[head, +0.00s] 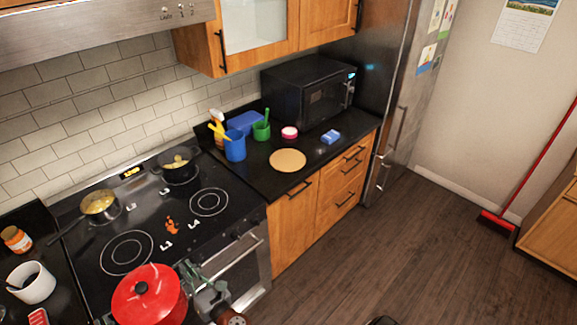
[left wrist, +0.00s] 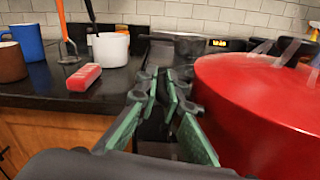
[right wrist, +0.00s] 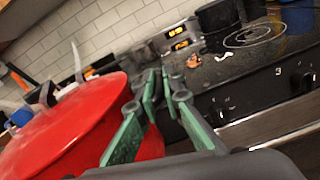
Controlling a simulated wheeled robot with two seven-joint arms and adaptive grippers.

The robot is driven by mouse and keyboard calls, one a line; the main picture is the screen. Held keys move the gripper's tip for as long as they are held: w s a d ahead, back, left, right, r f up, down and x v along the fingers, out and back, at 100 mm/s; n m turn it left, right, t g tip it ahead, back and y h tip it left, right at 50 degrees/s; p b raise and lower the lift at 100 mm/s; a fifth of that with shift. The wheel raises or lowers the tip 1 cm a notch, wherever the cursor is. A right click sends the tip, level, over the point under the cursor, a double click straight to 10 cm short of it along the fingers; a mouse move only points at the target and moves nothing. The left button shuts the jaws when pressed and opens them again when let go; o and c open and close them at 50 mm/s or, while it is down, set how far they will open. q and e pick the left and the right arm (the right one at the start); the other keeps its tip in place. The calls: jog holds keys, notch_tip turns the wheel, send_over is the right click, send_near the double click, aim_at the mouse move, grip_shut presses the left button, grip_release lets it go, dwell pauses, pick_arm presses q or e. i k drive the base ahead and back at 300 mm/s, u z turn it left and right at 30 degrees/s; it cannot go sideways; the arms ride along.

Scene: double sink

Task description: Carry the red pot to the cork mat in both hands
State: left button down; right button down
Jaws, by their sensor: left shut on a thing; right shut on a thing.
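The red pot (head: 148,300) with its lid and black knob is at the front left of the stove in the head view, its lower part cut off by the frame. I cannot tell whether it is clear of the stove. My right gripper (head: 205,285) is shut at the pot's right side; its fingers (right wrist: 158,95) show against the red wall in the right wrist view. My left gripper (left wrist: 165,95) is shut at the pot's other side, beside the red wall (left wrist: 255,105). The gripped handles are mostly hidden. The round cork mat (head: 288,160) lies bare on the right counter.
A black pot (head: 178,166) and a pan (head: 100,207) with yellow food stand on the back of the stove.

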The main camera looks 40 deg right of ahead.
aim_at(287, 160)
jog(key=z, duration=2.2)
jog(key=i, duration=0.55)
jog(key=u, duration=0.85)
jog(key=i, duration=1.5)
jog(key=z, duration=0.05)
